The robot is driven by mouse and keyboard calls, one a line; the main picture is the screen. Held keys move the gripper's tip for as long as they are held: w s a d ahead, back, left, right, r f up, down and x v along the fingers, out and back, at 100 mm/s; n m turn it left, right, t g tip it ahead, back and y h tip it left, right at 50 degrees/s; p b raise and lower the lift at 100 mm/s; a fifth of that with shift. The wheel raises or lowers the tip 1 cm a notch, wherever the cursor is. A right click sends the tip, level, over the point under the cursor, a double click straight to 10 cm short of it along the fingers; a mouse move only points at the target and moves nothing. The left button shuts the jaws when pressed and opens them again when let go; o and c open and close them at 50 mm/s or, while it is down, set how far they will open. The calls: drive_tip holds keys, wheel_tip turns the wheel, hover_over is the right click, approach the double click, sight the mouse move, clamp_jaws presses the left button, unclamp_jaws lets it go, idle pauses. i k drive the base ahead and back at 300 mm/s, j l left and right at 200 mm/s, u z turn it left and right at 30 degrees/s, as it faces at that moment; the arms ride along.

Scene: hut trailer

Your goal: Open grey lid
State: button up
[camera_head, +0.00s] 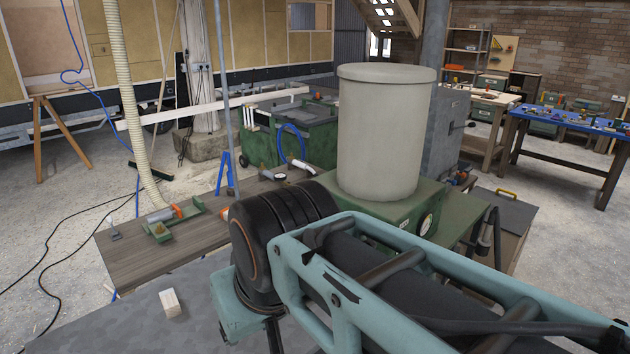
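A dark grey flat lid (497,204) with a yellow handle (507,193) lies closed, roughly level, on a brownish box (508,246) at the right. Its left and near parts are partly hidden by a green machine and its pipes. A tall pale grey-beige cylinder (382,140) with a rimmed top stands on a green base (379,213) left of the lid. The cylinder's top also looks closed. My gripper is not recognisable in the head view, so its distance from the lid cannot be told.
A teal frame with black round parts fills the lower foreground; I cannot tell whether it is mine. A wooden bench (163,252) with small tools stands left. A wood block (171,303) lies on a grey surface. A blue table (570,124) stands right. Floor shows between them.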

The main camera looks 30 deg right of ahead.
sight(516, 215)
drive_tip(key=z, duration=2.3)
drive_tip(key=i+l+z, duration=0.25)
drive_tip(key=i, duration=0.5)
drive_tip(key=i+z, duration=0.25)
drive_tip(key=i, duration=2.9)
drive_tip(key=i+u, duration=0.35)
drive_tip(key=i+l+u, duration=0.35)
drive_tip(key=i, duration=0.15)
drive_tip(key=i+l+u, duration=0.15)
drive_tip(key=i+u, duration=0.2)
drive_tip(key=i+l+u, duration=0.2)
drive_tip(key=u, duration=0.15)
